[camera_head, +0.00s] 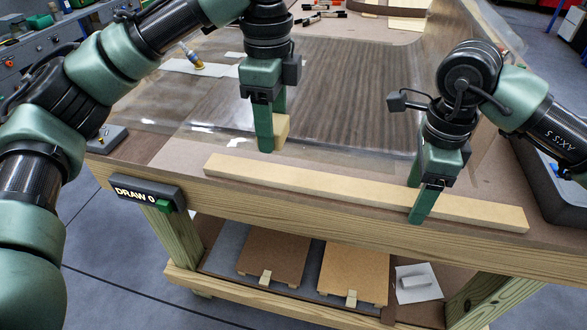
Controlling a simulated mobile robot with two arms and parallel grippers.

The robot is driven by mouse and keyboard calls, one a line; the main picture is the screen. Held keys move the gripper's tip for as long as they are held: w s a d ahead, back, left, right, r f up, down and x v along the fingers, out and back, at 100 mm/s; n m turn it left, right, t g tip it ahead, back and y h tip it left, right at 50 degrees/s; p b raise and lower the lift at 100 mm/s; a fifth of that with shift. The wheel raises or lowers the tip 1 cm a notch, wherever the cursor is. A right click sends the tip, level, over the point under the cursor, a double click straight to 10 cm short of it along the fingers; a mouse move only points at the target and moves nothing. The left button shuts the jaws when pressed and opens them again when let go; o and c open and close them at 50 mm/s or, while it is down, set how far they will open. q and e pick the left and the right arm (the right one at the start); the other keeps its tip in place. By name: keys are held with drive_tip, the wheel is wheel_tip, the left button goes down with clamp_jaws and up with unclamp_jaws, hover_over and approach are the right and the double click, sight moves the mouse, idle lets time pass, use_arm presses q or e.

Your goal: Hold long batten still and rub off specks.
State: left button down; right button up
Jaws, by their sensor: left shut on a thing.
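The long batten (300,181) is a pale wooden strip lying along the front edge of the bench, slanting down to the right. My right gripper (418,190) is over its right half, with one finger on the far side and one in front; whether the fingers press on it is unclear. My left gripper (271,128) is shut on a small tan block (282,130), held behind and above the left half of the batten, apart from it. The block is partly hidden by a finger. Specks on the batten are too small to make out.
A dark wood-grain sheet (340,95) under clear film covers the bench (190,158) behind the batten. A brass-coloured fitting (192,56) is at the back left, several markers (322,16) at the back. A grey bin (556,190) stands right. Two boards (273,255) (352,270) lie on the lower shelf.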

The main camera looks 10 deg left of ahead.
drive_tip(key=shift+r, duration=0.1)
wheel_tip(320, 180, up, 12)
idle(0.5)
drive_tip(key=shift+f, duration=0.2)
